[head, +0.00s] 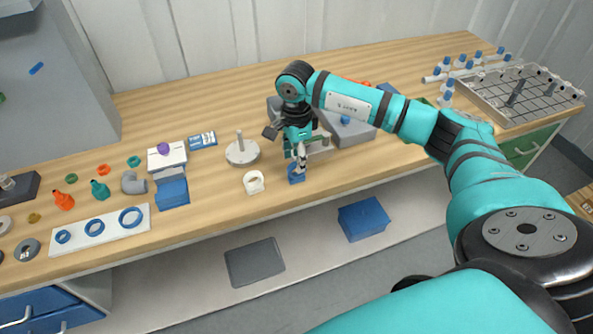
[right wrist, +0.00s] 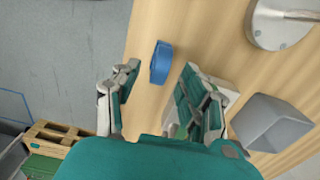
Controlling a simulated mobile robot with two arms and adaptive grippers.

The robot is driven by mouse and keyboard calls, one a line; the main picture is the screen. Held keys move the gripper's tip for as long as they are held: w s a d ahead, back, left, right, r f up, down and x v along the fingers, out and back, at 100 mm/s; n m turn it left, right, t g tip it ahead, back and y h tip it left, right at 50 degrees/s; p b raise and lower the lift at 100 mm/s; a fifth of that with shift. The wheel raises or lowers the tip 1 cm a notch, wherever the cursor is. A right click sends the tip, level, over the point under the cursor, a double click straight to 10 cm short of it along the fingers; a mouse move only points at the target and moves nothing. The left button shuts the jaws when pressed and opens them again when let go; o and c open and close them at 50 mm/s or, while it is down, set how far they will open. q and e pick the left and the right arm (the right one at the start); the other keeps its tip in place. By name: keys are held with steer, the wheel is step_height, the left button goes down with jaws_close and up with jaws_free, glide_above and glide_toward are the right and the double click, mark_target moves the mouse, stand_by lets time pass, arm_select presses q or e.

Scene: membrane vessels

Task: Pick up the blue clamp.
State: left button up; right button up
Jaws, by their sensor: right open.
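In the right wrist view, my right gripper (right wrist: 160,80) is open and empty, with one finger on each side of the clamp's line. I cannot tell whether a finger touches it. My left gripper is not in view.
A white ring-like piece (head: 254,182) stands just left of the clamp. A metal stand with a round base (head: 242,152) is behind it. A grey bin (head: 352,133) stands behind my right gripper. The table's front edge is close; a blue box (head: 363,219) sits on the shelf below.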

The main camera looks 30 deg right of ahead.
steer(key=shift+d+f, duration=0.1)
steer(key=shift+f, duration=1.4)
steer(key=shift+c, duration=0.4)
jaws_close()
